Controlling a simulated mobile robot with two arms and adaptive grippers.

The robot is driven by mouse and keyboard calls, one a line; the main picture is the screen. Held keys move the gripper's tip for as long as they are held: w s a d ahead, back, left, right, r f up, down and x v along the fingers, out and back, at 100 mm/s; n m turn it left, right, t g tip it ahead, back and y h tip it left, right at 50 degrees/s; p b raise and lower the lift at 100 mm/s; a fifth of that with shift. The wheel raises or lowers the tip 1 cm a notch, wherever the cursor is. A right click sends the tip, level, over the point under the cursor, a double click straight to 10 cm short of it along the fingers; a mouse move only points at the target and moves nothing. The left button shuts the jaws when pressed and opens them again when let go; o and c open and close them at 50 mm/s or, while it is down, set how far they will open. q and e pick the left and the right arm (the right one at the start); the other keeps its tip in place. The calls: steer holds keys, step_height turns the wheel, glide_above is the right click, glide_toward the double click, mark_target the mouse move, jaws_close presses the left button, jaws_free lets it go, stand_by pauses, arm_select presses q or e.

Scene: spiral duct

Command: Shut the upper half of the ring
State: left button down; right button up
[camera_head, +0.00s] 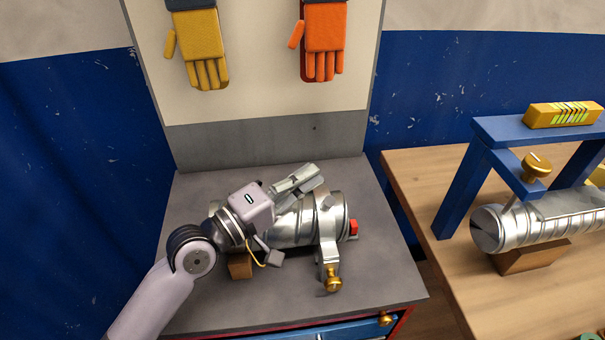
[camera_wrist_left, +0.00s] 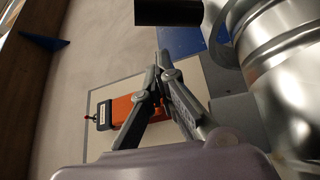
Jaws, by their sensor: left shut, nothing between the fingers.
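The silver spiral duct (camera_head: 290,228) lies on the grey cabinet top, and it also fills the right side of the left wrist view (camera_wrist_left: 288,85). A metal ring (camera_head: 326,222) sits around the duct near its right end; its front part reaches down to a brass knob (camera_head: 333,284). I cannot tell how far its upper half stands open. My left gripper (camera_head: 314,176) is shut and empty, just above and behind the duct, beside the ring's top. Its fingers meet in the left wrist view (camera_wrist_left: 158,62). My left arm hides the duct's left part. My right gripper is not in view.
Yellow (camera_head: 200,50) and orange (camera_head: 324,45) gloves hang on the back panel. A red piece (camera_head: 353,227) is at the duct's right end. A wooden block (camera_head: 239,266) is under the duct. A wooden table (camera_head: 440,185) at right holds a blue frame (camera_head: 462,190) and another duct (camera_head: 535,222).

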arm_select(q)
steer(key=shift+s+d+f+m+h+b, duration=0.2)
steer(key=shift+s+f+m+h+b, duration=0.3)
steer(key=shift+s+f+m+b, duration=0.8)
steer(key=shift+w+r+b, duration=0.2)
steer(key=shift+r+b, duration=0.05)
steer(key=shift+b, duration=0.4)
steer(key=shift+s+a, duration=0.1)
steer(key=v, duration=1.1)
steer(key=shift+s+a+f, duration=0.2)
steer(key=shift+f, duration=0.15)
